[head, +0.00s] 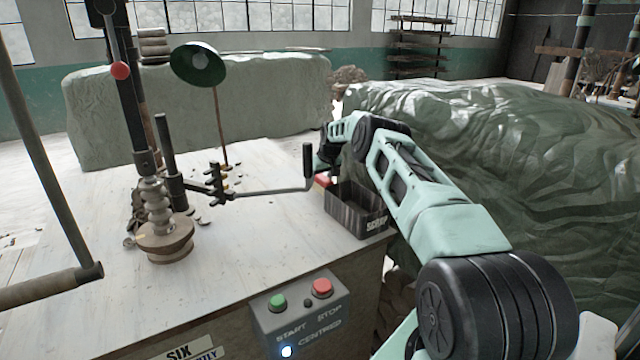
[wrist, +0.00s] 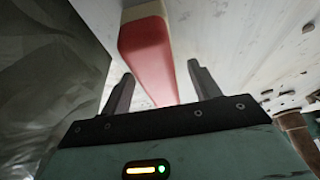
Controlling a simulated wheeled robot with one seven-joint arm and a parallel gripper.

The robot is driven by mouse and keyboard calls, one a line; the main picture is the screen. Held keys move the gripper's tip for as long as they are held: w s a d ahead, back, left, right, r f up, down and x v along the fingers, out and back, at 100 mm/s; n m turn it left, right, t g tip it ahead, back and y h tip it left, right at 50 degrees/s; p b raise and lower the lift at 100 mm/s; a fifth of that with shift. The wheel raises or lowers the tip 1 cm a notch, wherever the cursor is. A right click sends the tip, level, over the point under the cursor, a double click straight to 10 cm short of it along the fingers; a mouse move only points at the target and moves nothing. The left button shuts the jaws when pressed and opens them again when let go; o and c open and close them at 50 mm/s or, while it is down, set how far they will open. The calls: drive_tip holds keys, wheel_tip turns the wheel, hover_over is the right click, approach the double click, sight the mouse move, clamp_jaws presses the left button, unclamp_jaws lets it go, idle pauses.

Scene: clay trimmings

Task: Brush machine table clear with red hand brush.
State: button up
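The red hand brush (wrist: 146,50) has a red face with a pale edge in the wrist view. In the head view only a small red part of it (head: 322,180) shows behind the dark bin; the arm and bin hide the rest. My gripper (wrist: 160,70) is open, its two fingers on either side of the brush's near end, with a gap at the right finger. In the head view my gripper (head: 328,158) is over the table's far right side. The pale machine table (head: 270,225) bears clay trimmings (head: 130,242) around the spindle, also seen in the wrist view (wrist: 286,94).
A dark open bin (head: 350,212) stands at the table's right edge. A clay-laden spindle (head: 160,220), a lamp (head: 200,64) and a horizontal metal arm (head: 265,192) stand on the left and middle. A start-stop box (head: 305,308) is at the front. A green tarp-covered heap (head: 500,150) lies right.

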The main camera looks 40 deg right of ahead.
drive_tip(key=c, duration=1.1)
drive_tip(key=shift+o, duration=0.2)
